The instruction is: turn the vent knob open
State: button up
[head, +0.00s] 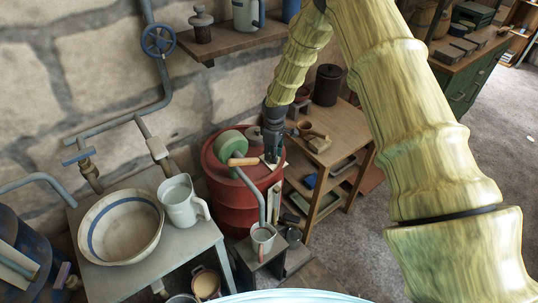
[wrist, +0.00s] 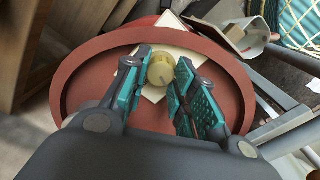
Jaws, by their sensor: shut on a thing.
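The vent knob (wrist: 161,73) is a small round brass-yellow knob with a mark on its face. It sits over a pale square sheet on the lid of a red drum (head: 240,208); the drum's red rim (wrist: 75,85) rings it in the wrist view. My gripper (wrist: 159,82) has its teal-padded fingers on either side of the knob and is shut on it. In the head view my gripper (head: 272,153) reaches down to the drum's top and hides the knob.
A green-and-wood hand pump (head: 235,150) stands on the drum, close left of my gripper. A bench with a bowl (head: 120,228) and a white jug (head: 180,202) is left. A wooden shelf unit (head: 340,125) stands right. A wall shelf (head: 225,45) is above.

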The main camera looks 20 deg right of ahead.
jog(key=m, duration=0.2)
jog(key=m+b, duration=0.1)
jog(key=shift+s+d+f+m, duration=0.1)
jog(key=shift+s+f+m, duration=0.15)
jog(key=shift+m, duration=0.15)
jog(key=m, duration=0.3)
jog(key=shift+m+b, duration=0.3)
jog(key=m, duration=0.4)
jog(key=shift+s, duration=0.1)
jog(key=shift+m+b, duration=0.3)
jog(key=shift+m, duration=1)
jog(key=shift+s, duration=0.1)
jog(key=o, duration=1)
jog(key=shift+r, duration=0.1)
jog(key=shift+w, duration=0.2)
jog(key=shift+r, duration=0.15)
